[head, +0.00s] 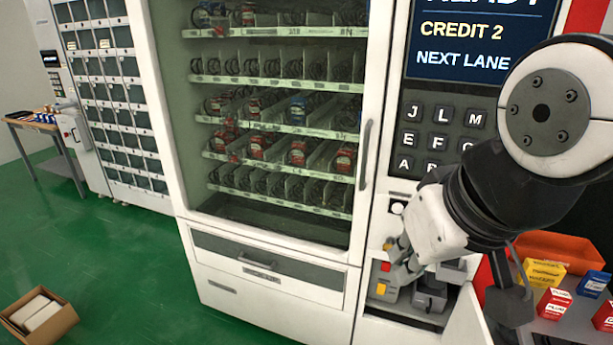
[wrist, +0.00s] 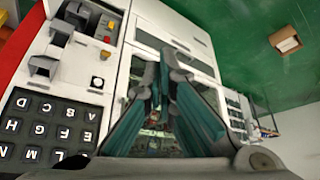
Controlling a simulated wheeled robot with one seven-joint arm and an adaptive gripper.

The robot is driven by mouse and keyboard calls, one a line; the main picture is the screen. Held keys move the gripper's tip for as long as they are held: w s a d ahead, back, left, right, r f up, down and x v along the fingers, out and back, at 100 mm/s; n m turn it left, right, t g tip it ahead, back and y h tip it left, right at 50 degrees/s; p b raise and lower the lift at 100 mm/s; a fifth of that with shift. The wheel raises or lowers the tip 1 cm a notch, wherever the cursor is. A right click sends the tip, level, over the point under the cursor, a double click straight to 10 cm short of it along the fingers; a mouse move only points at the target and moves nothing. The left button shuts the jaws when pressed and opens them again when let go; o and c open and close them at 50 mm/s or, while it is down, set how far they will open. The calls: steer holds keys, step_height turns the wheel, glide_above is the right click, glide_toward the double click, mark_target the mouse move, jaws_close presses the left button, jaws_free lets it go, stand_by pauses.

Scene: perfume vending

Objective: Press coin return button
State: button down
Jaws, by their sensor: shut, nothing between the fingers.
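The vending machine's control column (head: 381,235) carries a round white button (head: 398,207) below the letter keypad, and a red button (head: 385,267) and a yellow button (head: 381,289) lower down. I cannot read which is the coin return. In the wrist view the round button (wrist: 97,81), the red button (wrist: 107,39) and the yellow button (wrist: 111,25) show left of my gripper (wrist: 158,65). My gripper (head: 397,258) is shut and empty, in front of the column near the red button in the head view. Contact cannot be told; it partly hides the lower panel.
The glass door has a vertical handle (head: 365,155). At right, an orange bin (head: 560,248) and small boxes (head: 545,272) stand close to my arm. A cardboard box (head: 40,315) lies on the green floor.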

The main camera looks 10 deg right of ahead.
mark_target(398, 209)
steer(key=w+d+f+m+g+h+p, duration=0.1)
steer(key=w+d+f+m+g+h, duration=0.35)
steer(key=w, duration=0.45)
steer(key=w+d+f+m+g+h+p, duration=0.1)
steer(key=w+d+f+m+h, duration=0.1)
steer(key=w+d+f+m, duration=0.35)
steer(key=w+d+f+t+h, duration=0.1)
steer(key=w+d+f+h, duration=0.1)
steer(key=w+f, duration=0.3)
steer(key=w+d+f+t+h, duration=0.1)
steer(key=w+d+f+h, duration=0.2)
steer(key=w+f, duration=0.3)
steer(key=w+d+f+t+h+p, duration=0.1)
steer(key=w+d+f+h, duration=0.1)
steer(key=w+f, duration=0.3)
steer(key=shift+w+d+f+h, duration=0.25)
steer(key=shift+w+d+h, duration=0.1)
steer(key=shift+d, duration=0.15)
steer(key=shift+w+d+b, duration=0.85)
steer(key=shift+w+b, duration=0.05)
steer(key=shift+w, duration=0.3)
steer(key=shift+w+d+b, duration=0.8)
steer(key=shift+w+b, duration=0.15)
steer(key=shift+w, duration=0.2)
steer(key=shift+w+d+b, duration=0.85)
steer(key=shift+w+b, duration=0.05)
steer(key=shift+w, duration=0.3)
